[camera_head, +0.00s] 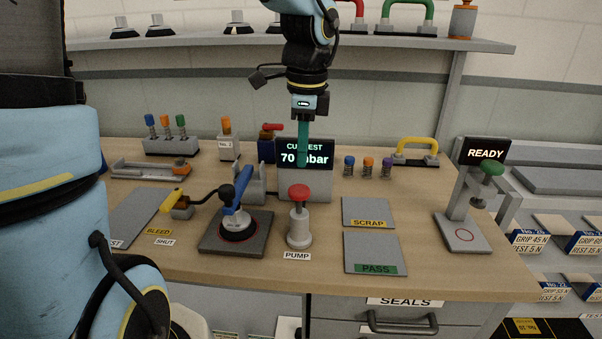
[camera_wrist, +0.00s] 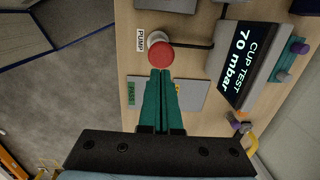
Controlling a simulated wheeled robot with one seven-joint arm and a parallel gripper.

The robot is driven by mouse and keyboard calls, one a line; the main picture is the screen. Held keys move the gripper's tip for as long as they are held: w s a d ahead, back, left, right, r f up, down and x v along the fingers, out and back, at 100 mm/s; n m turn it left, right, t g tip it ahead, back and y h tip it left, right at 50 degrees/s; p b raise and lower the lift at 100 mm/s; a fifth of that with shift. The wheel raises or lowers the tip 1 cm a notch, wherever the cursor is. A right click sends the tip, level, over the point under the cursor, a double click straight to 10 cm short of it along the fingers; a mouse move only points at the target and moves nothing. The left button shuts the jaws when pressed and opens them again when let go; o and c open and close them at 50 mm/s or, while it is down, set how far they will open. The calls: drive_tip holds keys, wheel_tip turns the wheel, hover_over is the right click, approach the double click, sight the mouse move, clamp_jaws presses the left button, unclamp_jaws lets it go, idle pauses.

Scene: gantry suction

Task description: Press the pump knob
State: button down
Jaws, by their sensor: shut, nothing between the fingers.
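The pump (camera_head: 299,228) is a pale grey post with a red knob (camera_head: 299,192) on top. It stands upright on the bench behind the label PUMP. The red knob also shows in the wrist view (camera_wrist: 161,54). My gripper (camera_head: 302,163) points down with its teal fingers closed and empty. In the head view its tips are above the knob in the picture, in front of the display. In the wrist view the fingertips (camera_wrist: 162,72) are just below the knob in the picture, with no clear contact.
The display (camera_head: 305,168) reads CUP TEST 70 mbar. A suction cup with a blue handle (camera_head: 237,200) sits on a dark plate left of the pump. The SCRAP (camera_head: 367,209) and PASS (camera_head: 373,248) plates are empty, to the right. A stand with a READY screen (camera_head: 485,152) is farther right.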

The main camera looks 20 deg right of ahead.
sight(301, 190)
drive_tip(key=f, duration=0.5)
drive_tip(key=shift+w+a+f+p, duration=0.1)
drive_tip(key=shift+w+f+p, duration=0.1)
drive_tip(key=shift+f+p, duration=0.2)
wheel_tip(301, 190, down, 4)
drive_tip(key=shift+r+b, duration=0.1)
drive_tip(key=shift+b, duration=1.15)
drive_tip(key=shift+s, duration=0.1)
